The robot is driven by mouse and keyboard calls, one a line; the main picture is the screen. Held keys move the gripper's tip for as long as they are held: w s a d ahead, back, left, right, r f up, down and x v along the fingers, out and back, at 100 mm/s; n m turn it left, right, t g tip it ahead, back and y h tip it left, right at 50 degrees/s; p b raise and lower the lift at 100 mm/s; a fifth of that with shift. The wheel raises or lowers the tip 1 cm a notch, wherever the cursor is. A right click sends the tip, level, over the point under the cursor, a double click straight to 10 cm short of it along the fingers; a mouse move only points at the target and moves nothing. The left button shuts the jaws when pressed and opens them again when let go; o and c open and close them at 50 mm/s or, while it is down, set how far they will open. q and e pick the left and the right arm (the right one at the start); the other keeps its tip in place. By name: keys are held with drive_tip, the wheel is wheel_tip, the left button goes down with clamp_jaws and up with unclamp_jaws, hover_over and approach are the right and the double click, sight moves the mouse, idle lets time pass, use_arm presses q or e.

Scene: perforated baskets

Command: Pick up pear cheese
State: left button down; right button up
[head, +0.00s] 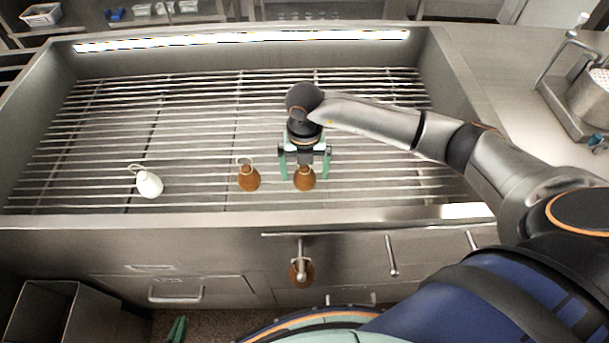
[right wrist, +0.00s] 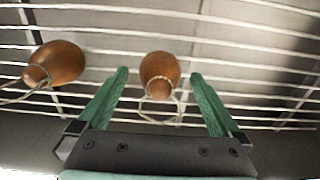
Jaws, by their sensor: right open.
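Two brown pear cheeses with string loops are on the metal slats: one in the middle (head: 249,178), one to its right (head: 304,181). A white pear cheese (head: 149,185) lies further left. Another brown one (head: 301,273) shows at the drawer handle in front. My right gripper (head: 304,172) is open above the right-hand brown cheese. In the right wrist view, this cheese (right wrist: 160,68) lies between the fingertips, with clear gaps either side; the other brown one (right wrist: 62,62) is left of the fingers. Only a green finger of my left gripper (head: 178,330) seems to show at the bottom edge.
The slatted rack (head: 200,110) sits in a steel basin with a raised front rim (head: 200,220). Most slats behind the cheeses are bare. A steel appliance (head: 590,100) stands on the right counter. An open metal bin (head: 75,315) is at lower left.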

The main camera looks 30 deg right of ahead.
drive_tip(key=shift+c, duration=0.4)
drive_tip(key=c, duration=1.5)
drive_tip(key=shift+o, duration=0.2)
wheel_tip(320, 180, up, 10)
drive_tip(key=shift+r, duration=0.1)
